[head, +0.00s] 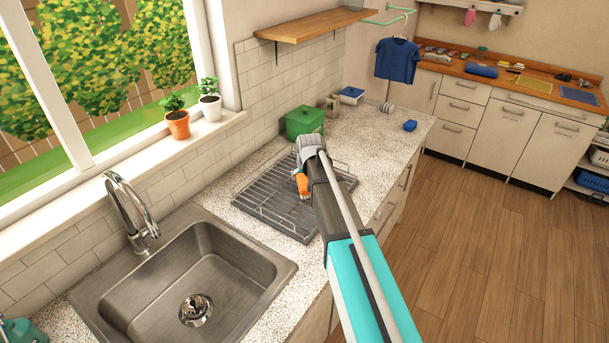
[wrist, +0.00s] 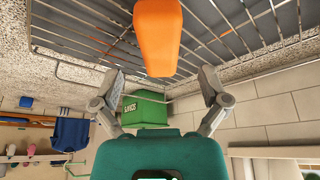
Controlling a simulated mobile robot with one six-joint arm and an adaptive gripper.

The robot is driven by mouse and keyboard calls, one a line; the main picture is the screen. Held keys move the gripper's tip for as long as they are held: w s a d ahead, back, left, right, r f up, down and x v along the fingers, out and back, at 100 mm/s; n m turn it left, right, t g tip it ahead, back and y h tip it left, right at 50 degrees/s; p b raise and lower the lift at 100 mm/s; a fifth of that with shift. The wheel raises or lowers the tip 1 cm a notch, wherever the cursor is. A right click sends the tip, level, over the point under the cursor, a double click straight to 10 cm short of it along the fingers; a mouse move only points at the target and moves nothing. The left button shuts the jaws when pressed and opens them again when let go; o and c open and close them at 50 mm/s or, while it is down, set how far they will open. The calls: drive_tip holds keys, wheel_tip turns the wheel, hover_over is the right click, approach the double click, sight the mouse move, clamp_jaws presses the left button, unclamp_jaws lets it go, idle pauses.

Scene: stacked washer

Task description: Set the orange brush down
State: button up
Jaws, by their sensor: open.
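The orange brush (head: 302,184) shows beside my arm, over the dish rack (head: 262,205) on the counter. In the wrist view the orange brush (wrist: 158,35) is large at the top centre, against the rack's wires (wrist: 245,40). My gripper (wrist: 160,76) is open, its two fingers wide apart on either side of the brush's near end, with no finger visibly touching it. In the head view my arm covers the gripper's fingers and part of the brush. I cannot tell whether the brush fully rests on the rack.
A green box (head: 303,121) stands just behind the rack, by the tiled wall. The sink (head: 190,275) is at the front left. A wooden shelf (head: 312,25) hangs above.

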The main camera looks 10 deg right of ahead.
drive_tip(key=p+v, duration=0.5)
drive_tip(key=v, duration=0.1)
drive_tip(key=shift+r, duration=0.2)
drive_tip(key=shift+s, duration=0.15)
idle(0.5)
drive_tip(key=s+f+g, duration=0.1)
drive_tip(key=s+g, duration=0.3)
drive_tip(key=s, duration=2.2)
drive_tip(key=shift+s+f, duration=0.25)
drive_tip(key=shift+s, duration=0.15)
wheel_tip(320, 180, down, 4)
drive_tip(key=b, duration=0.4)
drive_tip(key=shift+f, duration=0.25)
